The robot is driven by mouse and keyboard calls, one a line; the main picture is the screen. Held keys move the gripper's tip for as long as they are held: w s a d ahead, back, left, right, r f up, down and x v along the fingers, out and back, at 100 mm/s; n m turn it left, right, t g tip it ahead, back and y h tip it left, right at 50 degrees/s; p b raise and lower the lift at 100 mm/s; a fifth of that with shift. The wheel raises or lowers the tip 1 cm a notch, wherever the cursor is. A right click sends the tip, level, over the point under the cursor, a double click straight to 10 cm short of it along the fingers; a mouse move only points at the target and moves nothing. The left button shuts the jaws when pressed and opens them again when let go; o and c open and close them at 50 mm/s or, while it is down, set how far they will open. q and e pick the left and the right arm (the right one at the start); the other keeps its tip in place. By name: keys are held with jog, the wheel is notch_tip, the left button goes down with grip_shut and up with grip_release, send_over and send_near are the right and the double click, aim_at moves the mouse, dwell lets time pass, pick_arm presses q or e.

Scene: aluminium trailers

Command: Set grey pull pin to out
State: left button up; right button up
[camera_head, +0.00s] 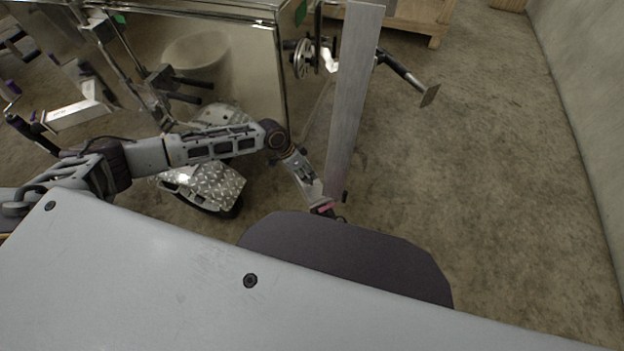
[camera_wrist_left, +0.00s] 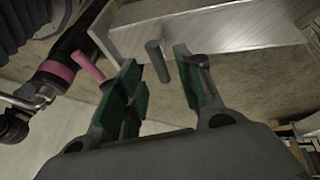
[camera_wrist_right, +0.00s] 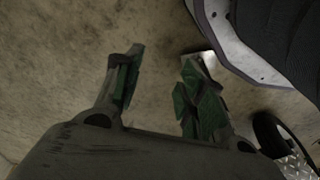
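The grey pull pin (camera_wrist_left: 157,60) shows in the left wrist view as a short grey cylinder sticking out beside the end of a metal beam (camera_wrist_left: 210,30). My left gripper (camera_wrist_left: 158,76) is open, its green-padded fingers on either side of the pin, with visible gaps to it. A pink pin (camera_wrist_left: 87,66) stands to the left of the fingers. In the head view my left gripper (camera_head: 328,210) is at the near end of the long beam (camera_head: 352,100), small and partly hidden. My right gripper (camera_wrist_right: 163,70) is open and empty above the floor in the right wrist view.
A shiny metal trailer body (camera_head: 225,60) stands at the upper left, with a wheel-like part (camera_head: 302,58) beside the beam. A wooden crate (camera_head: 410,15) is at the back.

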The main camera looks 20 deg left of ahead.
pick_arm(q)
jog(key=shift+b+x, duration=0.55)
jog(key=shift+x, duration=1.9)
pick_arm(e)
jog(key=shift+w+a+r, duration=0.1)
jog(key=shift+a+r, duration=0.15)
jog(key=shift+r, duration=0.7)
jog(key=shift+w+a+r, duration=0.1)
jog(key=shift+a+r, duration=0.1)
jog(key=shift+r, duration=0.7)
pick_arm(q)
grip_shut()
